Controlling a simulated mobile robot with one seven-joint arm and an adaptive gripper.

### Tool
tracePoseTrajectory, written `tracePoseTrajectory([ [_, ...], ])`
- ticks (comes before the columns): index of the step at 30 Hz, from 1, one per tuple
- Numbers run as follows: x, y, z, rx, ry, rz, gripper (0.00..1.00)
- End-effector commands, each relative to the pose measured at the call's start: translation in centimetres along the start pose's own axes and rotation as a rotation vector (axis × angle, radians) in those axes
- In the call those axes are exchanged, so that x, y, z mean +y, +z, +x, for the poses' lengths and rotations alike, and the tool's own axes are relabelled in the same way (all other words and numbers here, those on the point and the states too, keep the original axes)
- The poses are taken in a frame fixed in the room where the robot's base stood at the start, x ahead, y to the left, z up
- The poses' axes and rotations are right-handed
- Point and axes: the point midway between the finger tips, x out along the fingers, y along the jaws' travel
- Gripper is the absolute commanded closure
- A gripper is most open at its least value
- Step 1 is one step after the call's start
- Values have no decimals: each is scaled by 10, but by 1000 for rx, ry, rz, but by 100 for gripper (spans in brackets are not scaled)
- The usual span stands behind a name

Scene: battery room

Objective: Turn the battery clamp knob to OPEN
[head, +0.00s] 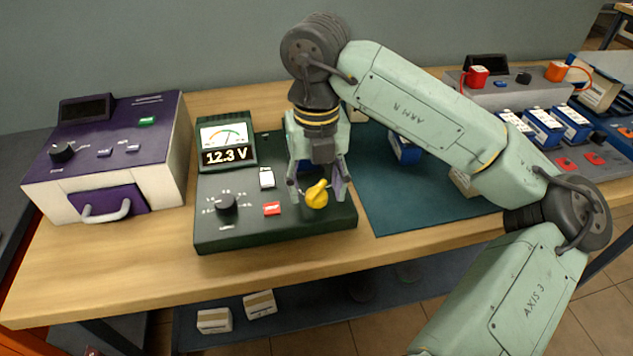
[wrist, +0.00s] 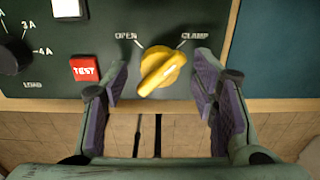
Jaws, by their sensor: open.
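The yellow battery clamp knob (head: 317,196) is on the front right of the dark green tester panel (head: 222,243). In the wrist view the knob (wrist: 161,72) sits between the printed labels OPEN (wrist: 126,36) on the left and CLAMP (wrist: 195,36) on the right. Its ridge runs from lower left to upper right, in line with the CLAMP mark. My gripper (head: 319,191) is open above the knob, pointing down. In the wrist view its purple-padded fingers (wrist: 160,84) stand on either side of the knob, with a gap on both sides.
Left of the knob are a red TEST button (wrist: 85,69) and a black load dial (head: 226,203). The meter (head: 226,143) reads 12.3 V. A purple-and-white unit (head: 110,155) stands at left. A teal mat (head: 385,205) lies at right, with blue-and-white batteries (head: 543,124) beyond.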

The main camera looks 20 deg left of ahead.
Motion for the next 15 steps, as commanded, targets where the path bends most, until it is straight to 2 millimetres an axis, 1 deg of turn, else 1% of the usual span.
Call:
tracePoseTrajectory([
  [3, 0, 0, 5, 0, 2, 0, 47],
  [10, 0, 0, 6, -1, 1, 0, 47],
  [11, 0, 0, 6, -1, 1, 0, 48],
  [15, 0, 0, 6, 0, 1, 0, 57],
])
